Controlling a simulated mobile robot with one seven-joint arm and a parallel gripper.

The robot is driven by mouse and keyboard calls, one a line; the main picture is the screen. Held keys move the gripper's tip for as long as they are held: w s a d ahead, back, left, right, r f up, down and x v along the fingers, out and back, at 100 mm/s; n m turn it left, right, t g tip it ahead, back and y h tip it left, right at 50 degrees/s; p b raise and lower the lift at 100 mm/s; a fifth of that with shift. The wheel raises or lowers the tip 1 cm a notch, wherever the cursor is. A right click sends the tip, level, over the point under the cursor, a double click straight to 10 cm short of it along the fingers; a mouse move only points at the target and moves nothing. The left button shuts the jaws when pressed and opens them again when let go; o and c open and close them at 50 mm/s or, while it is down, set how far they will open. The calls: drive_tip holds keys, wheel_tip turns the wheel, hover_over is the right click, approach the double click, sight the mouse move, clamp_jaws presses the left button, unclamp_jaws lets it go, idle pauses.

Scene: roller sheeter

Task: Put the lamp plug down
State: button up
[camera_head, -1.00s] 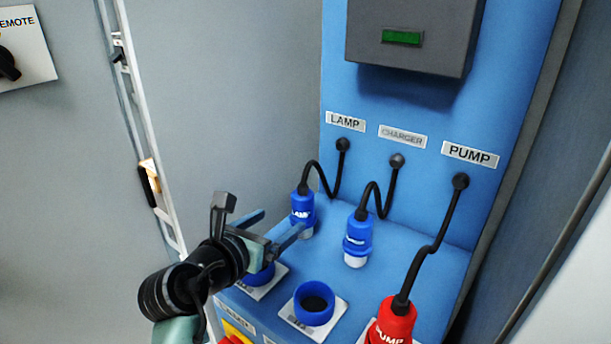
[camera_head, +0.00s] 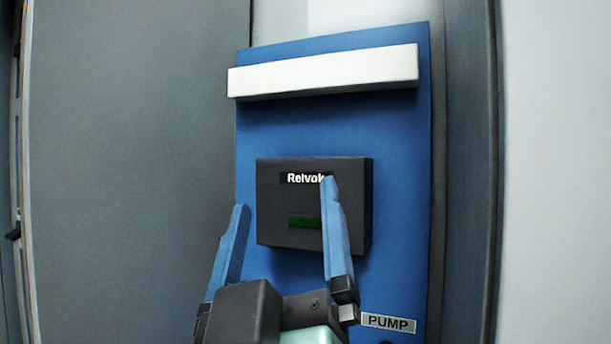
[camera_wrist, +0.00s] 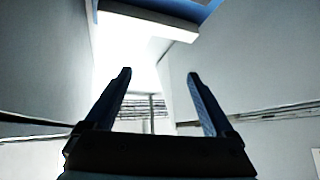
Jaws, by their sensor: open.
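My gripper (camera_head: 285,192) is open and empty, its two blue fingers spread and pointing up in front of the blue panel (camera_head: 400,130). In the wrist view, my gripper (camera_wrist: 158,75) also shows open, with nothing between the fingers. The lamp plug is not in view in either current frame.
A dark box marked Relvok (camera_head: 275,220) with a green display is mounted on the panel behind my fingers. A long white bar (camera_head: 325,73) crosses the panel's top. Grey walls flank the panel.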

drive_tip(key=s+d+r+m+t, duration=0.1)
drive_tip(key=s+r+m+t, duration=0.1)
drive_tip(key=s+r+m, duration=0.2)
drive_tip(key=shift+s+d, duration=0.4)
drive_tip(key=shift+s, duration=0.65)
drive_tip(key=shift+r, duration=0.1)
